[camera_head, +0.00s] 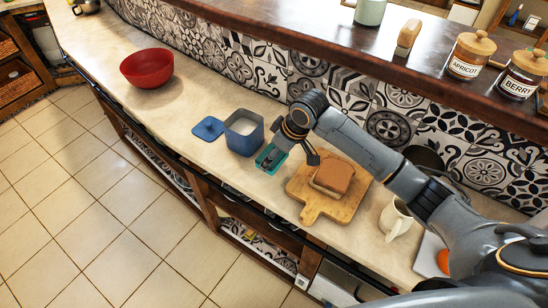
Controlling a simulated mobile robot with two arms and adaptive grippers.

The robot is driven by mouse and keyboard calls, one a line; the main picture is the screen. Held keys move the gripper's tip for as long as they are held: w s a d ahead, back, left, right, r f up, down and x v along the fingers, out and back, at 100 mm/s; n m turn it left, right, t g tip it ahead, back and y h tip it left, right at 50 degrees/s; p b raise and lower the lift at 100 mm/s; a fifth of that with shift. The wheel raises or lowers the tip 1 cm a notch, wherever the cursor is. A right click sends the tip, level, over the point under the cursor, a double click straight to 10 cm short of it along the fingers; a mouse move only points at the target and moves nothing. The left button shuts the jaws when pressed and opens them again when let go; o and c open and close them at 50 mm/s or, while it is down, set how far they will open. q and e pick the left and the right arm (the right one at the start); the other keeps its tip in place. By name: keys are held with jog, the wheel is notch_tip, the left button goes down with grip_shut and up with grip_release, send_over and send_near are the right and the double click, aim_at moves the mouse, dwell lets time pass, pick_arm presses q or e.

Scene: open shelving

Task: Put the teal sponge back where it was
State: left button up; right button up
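The teal sponge (262,158) is at the counter's front part, just right of the blue canister. My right gripper (270,163) comes in from the right and points down at the sponge, covering part of it. Teal shows on more than one side of the fingers. I cannot tell whether the fingers are closed on it or whether it touches the counter. My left gripper is not in view.
A blue canister (243,133) with its lid (208,128) beside it stands left of the sponge. A cutting board (322,208) with bread (334,176) is to the right, near a cream jug (395,218). A red bowl (147,69) sits far left; counter (185,103) between is clear.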

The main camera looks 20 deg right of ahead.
jog(key=shift+w+f, duration=0.45)
jog(key=shift+f, duration=0.05)
jog(key=shift+w+d+f, duration=0.15)
jog(key=shift+w+f, duration=0.25)
jog(key=shift+f, duration=0.1)
notch_tip(320, 180, down, 3)
jog(key=shift+r+p, duration=0.1)
jog(key=shift+p, duration=0.7)
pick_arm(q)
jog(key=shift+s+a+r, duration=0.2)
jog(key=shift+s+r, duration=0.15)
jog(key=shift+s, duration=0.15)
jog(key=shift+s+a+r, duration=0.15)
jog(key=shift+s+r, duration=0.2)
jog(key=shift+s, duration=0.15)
pick_arm(e)
jog(key=shift+f, duration=0.25)
jog(key=shift+f, duration=0.2)
jog(key=o, duration=0.9)
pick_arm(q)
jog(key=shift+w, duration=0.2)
